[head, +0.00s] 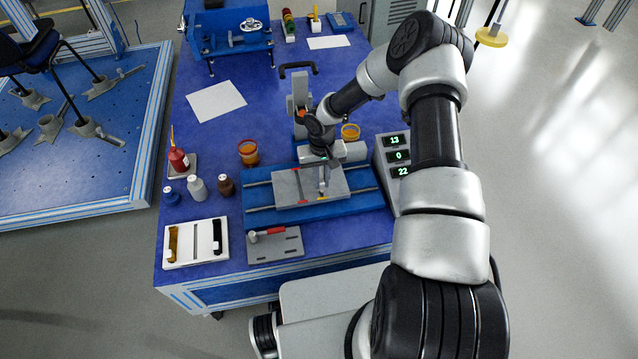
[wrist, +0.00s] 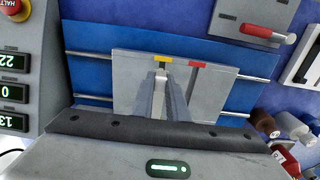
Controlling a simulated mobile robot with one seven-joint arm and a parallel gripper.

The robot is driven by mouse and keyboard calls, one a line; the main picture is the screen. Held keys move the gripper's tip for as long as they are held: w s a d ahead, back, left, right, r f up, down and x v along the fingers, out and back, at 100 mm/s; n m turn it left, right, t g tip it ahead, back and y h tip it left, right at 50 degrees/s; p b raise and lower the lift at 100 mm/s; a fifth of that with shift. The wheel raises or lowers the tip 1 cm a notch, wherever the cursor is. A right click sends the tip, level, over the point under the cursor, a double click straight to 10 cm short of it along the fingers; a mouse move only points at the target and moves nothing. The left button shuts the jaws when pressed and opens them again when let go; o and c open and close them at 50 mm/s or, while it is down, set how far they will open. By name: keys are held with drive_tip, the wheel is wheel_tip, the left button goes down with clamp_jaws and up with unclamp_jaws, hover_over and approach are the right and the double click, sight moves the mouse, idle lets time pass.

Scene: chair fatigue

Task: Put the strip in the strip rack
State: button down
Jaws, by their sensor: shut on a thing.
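My gripper (wrist: 161,76) is shut on a small pale piece between its fingertips. I cannot tell for sure whether this is the strip; the fingers hide most of it. In the head view my gripper (head: 322,190) is low over a grey plate (head: 340,182) on a blue railed fixture (head: 262,208). Which item is the strip rack is unclear.
Bottles (head: 197,188) and an orange jar (head: 248,153) stand left. A display box (head: 392,180) is close on the right.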

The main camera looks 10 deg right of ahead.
drive_tip(key=shift+r+p, duration=1.05)
drive_tip(key=shift+r, duration=0.9)
